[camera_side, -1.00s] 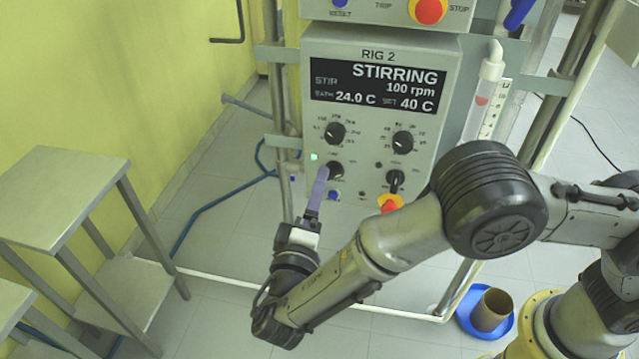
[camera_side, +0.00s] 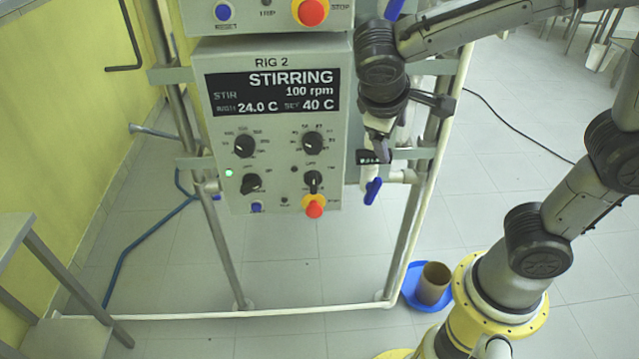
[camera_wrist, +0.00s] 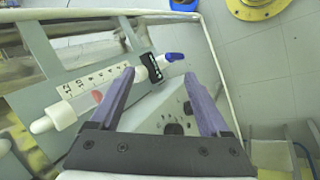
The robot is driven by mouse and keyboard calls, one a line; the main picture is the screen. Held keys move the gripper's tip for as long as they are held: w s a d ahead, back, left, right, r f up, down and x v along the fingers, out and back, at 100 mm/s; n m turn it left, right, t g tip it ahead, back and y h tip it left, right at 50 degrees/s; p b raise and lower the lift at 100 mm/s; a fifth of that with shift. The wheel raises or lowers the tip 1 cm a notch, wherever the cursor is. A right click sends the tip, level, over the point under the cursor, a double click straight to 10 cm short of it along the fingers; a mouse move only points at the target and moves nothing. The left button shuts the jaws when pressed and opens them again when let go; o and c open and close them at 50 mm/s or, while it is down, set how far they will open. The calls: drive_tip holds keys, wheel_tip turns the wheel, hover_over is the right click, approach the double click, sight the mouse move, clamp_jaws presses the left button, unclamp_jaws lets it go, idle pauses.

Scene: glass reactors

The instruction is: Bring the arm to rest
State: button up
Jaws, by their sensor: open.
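My gripper (camera_side: 379,148) hangs to the right of the control box in the side view, fingers pointing down, above a blue-handled valve. In the wrist view my gripper (camera_wrist: 163,95) shows two purple fingers spread apart with nothing held between them. The RIG 2 control box (camera_side: 280,185) reads STIRRING, 100 rpm, 24.0 C and SET 40 C, and a green light is lit at its left. Its side also shows in the wrist view (camera_wrist: 150,118). I cannot tell whether a finger touches anything.
A blue valve handle (camera_side: 373,190) sits below my gripper. A white tube with a scale (camera_wrist: 60,112) lies close left of the fingers in the wrist view. A brown cup (camera_side: 433,284) stands in a blue dish (camera_side: 411,288) on the floor. A grey table (camera_side: 14,232) stands at left.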

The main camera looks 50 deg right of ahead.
drive_tip(key=s+r+m+t+y, duration=0.1)
drive_tip(key=s+t+y, duration=0.3)
drive_tip(key=s, duration=0.7)
drive_tip(key=shift+a+m+y, duration=0.25)
drive_tip(key=shift+m+y, duration=0.25)
drive_tip(key=shift+y, duration=0.7)
drive_tip(key=shift+r, duration=0.1)
